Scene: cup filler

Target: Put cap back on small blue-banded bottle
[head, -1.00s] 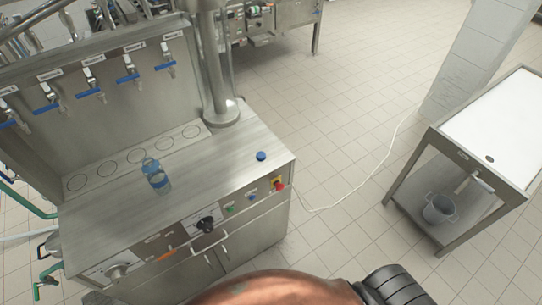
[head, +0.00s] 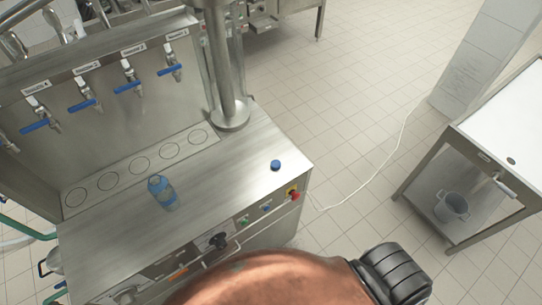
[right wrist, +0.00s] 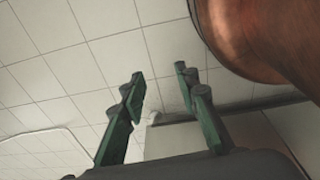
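The small blue-banded bottle (head: 162,192) stands on the steel counter of the filling machine in the head view, left of the middle. It is clear with a blue band. The blue cap (head: 275,165) lies on the counter near its right end, apart from the bottle. My right gripper (right wrist: 158,100) shows in the right wrist view with its two green-padded fingers spread apart and nothing between them. The head view shows part of my arm at the bottom, but no gripper fingers. My left gripper is not in view.
The steel counter (head: 225,180) is clear between bottle and cap. Several blue-handled taps (head: 128,86) hang along the back panel, and a steel post (head: 226,90) rises behind the cap. A white-topped table (head: 500,130) stands at right, with a bucket (head: 452,207) on its lower shelf.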

